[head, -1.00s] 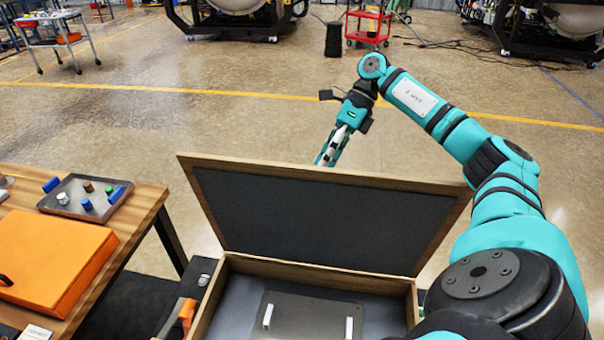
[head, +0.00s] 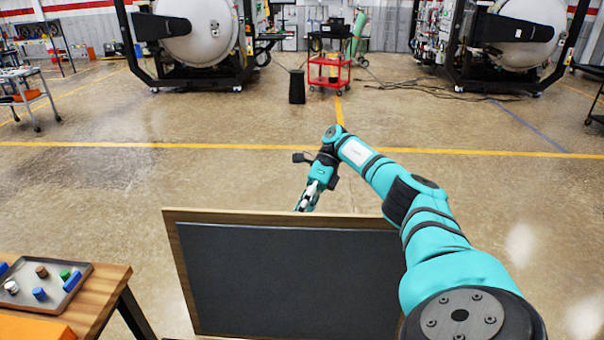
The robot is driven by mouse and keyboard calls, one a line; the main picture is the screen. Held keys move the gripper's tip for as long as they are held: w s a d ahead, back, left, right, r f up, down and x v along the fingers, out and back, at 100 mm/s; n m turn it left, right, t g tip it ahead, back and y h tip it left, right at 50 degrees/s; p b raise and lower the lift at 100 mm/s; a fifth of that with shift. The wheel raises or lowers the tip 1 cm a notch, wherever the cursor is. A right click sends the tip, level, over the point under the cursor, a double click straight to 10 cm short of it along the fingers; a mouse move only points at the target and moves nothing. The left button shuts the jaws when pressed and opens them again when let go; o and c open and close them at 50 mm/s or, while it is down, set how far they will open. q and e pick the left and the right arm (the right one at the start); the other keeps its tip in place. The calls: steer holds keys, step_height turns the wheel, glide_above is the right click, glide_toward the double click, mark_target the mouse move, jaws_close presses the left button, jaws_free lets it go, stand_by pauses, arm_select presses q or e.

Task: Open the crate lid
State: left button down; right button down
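The crate lid (head: 290,280) stands raised, its dark lined inner face and wooden frame facing me. The crate body is below the bottom edge of the head view and out of sight. My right arm reaches in from the right and over to the far side of the lid. My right gripper (head: 308,198) is just beyond the lid's top edge and partly hidden by it. I cannot tell whether its fingers are open or shut, or whether they touch the lid. My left gripper is not in view.
A wooden table (head: 112,292) at the lower left bears a tray (head: 72,284) of small coloured pieces and an orange case (head: 35,328). Open floor lies beyond the lid. A red cart (head: 329,72), a black bin (head: 297,87) and large furnaces (head: 200,35) stand far back.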

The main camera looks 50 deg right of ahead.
steer(key=shift+s+a+f, duration=0.1)
steer(key=shift+s+f, duration=0.05)
steer(key=shift+f, duration=0.45)
steer(key=shift+s+a+f, duration=0.1)
steer(key=shift+s+f, duration=0.05)
steer(key=shift+f, duration=0.45)
steer(key=c, duration=1.5)
jaws_free()
steer(key=shift+c, duration=0.2)
steer(key=shift+o, duration=1)
steer(key=shift+w+f, duration=0.1)
steer(key=shift+w, duration=0.1)
steer(key=shift+o, duration=0.3)
steer(key=shift+w+d+f, duration=0.1)
steer(key=shift+w, duration=0.05)
steer(key=shift+g, duration=0.3)
steer(key=shift+w, duration=0.1)
steer(key=shift+s+d+r, duration=0.2)
steer(key=shift+d+r, duration=0.05)
steer(key=shift+r, duration=0.05)
